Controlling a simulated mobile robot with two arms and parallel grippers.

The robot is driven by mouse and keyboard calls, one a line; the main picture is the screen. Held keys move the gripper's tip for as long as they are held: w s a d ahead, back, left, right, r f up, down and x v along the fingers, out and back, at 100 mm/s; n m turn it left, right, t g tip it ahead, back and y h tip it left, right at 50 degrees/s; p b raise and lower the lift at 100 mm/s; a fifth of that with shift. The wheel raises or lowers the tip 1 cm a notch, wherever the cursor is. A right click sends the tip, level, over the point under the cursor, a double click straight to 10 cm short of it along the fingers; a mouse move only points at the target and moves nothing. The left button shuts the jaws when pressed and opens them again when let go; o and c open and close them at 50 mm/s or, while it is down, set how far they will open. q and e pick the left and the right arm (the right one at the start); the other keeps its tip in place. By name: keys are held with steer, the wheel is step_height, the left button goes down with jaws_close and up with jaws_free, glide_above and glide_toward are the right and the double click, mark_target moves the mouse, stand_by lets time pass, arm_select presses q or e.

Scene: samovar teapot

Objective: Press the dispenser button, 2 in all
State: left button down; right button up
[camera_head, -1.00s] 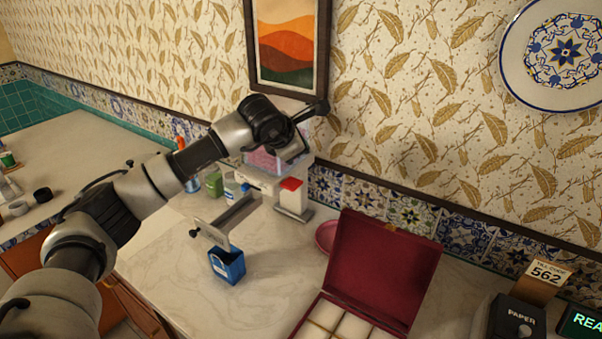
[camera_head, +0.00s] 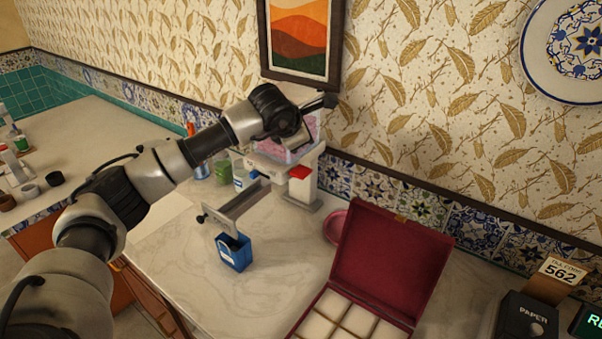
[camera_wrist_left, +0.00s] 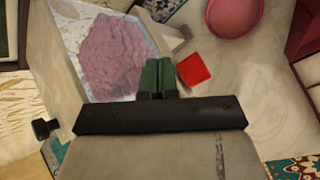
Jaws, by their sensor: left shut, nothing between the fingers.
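The dispenser (camera_head: 307,157) stands against the tiled wall, with a clear hopper of pink contents (camera_wrist_left: 112,50). Its red button (camera_head: 299,172) is at the front; the wrist view shows it as a red square (camera_wrist_left: 195,70). My left gripper (camera_wrist_left: 158,68) is shut and empty, its green fingertips together. In the wrist view they overlap the hopper's edge just left of the button, with a small gap in the picture. Height above the button cannot be told. In the head view my wrist hides the fingers and part of the hopper. My right gripper is not in view.
A blue box (camera_head: 234,254) stands at the counter's front, near a grey bar (camera_head: 236,205). An open red case (camera_head: 385,262) and a pink dish (camera_head: 333,228) are right of it. Small containers (camera_head: 202,187) stand left of the dispenser. Bare counter lies at front centre.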

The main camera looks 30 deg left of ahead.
mark_target(303, 171)
arm_select(q)
step_height(303, 171, down, 5)
steer(key=b, duration=0.3)
steer(key=shift+f, duration=0.5)
stand_by(0.4)
stand_by(1.0)
steer(key=shift+f+b, duration=0.35)
steer(key=shift+b, duration=0.45)
